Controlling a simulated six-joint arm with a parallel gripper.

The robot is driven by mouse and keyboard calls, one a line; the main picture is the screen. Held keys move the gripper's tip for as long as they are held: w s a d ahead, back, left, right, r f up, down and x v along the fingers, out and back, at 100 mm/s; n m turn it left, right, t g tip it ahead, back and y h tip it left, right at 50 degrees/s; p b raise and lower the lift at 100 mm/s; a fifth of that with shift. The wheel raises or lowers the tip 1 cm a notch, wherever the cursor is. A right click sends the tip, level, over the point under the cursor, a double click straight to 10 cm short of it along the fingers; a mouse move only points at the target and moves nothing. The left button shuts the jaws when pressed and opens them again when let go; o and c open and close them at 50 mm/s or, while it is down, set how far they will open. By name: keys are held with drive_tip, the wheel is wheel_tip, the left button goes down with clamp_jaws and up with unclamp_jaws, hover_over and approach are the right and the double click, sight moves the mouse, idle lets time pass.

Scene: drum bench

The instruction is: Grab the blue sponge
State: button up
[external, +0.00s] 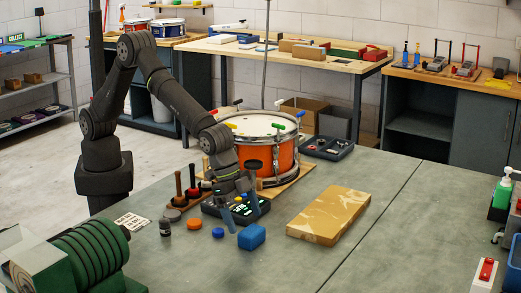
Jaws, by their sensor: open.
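The blue sponge (252,237) is a small blue block lying on the grey-green bench top, near the middle of the external view. My gripper (242,221) points down just behind and to the left of the sponge, with its blue-grey fingers apart. The fingertips are close to the sponge in the picture. I cannot tell whether they touch it. Nothing shows between the fingers.
A dark device with lit pads (240,207) lies behind my gripper. An orange drum (264,150) stands behind it on a wooden board. A tan patterned slab (329,214) lies to the right.

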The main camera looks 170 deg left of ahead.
sight(251, 230)
drive_tip(key=shift+a+x, duration=0.15)
drive_tip(key=shift+x, duration=1.2)
drive_tip(key=shift+a+x, duration=0.1)
drive_tip(key=shift+x, duration=1.25)
drive_tip(key=shift+s, duration=0.1)
drive_tip(key=c, duration=1.1)
drive_tip(key=shift+o, duration=0.2)
drive_tip(key=shift+r, duration=0.1)
